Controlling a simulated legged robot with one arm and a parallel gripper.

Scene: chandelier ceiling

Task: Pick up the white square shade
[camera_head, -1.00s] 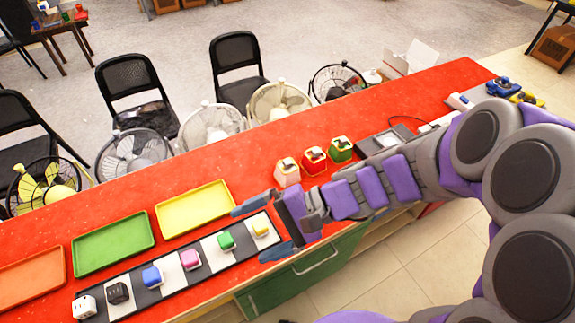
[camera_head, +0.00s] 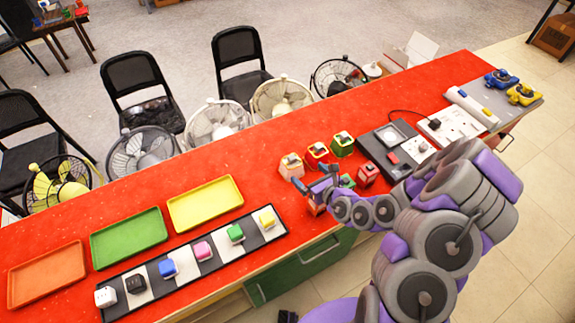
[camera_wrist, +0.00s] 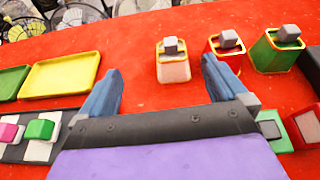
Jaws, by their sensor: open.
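The white square shade (camera_head: 291,166) stands upright on the red table, leftmost in a row with a red shade (camera_head: 316,153) and a green shade (camera_head: 342,145). It has a yellowish rim and a grey block at its top. In the wrist view the white shade (camera_wrist: 174,68) lies ahead of and between my finger tips, apart from them. The red shade (camera_wrist: 228,52) is just beyond the right finger, with the green shade (camera_wrist: 275,55) farther right. My gripper (camera_head: 316,178) is open and empty, near the row; its blue fingers also show in the wrist view (camera_wrist: 158,76).
More small green (camera_head: 347,181) and red (camera_head: 367,174) pieces stand close to my arm. A yellow tray (camera_head: 206,204) and a checkered strip (camera_head: 143,281) with several coloured cubes lie left. A black panel (camera_head: 373,148) is right. The table behind the row is clear.

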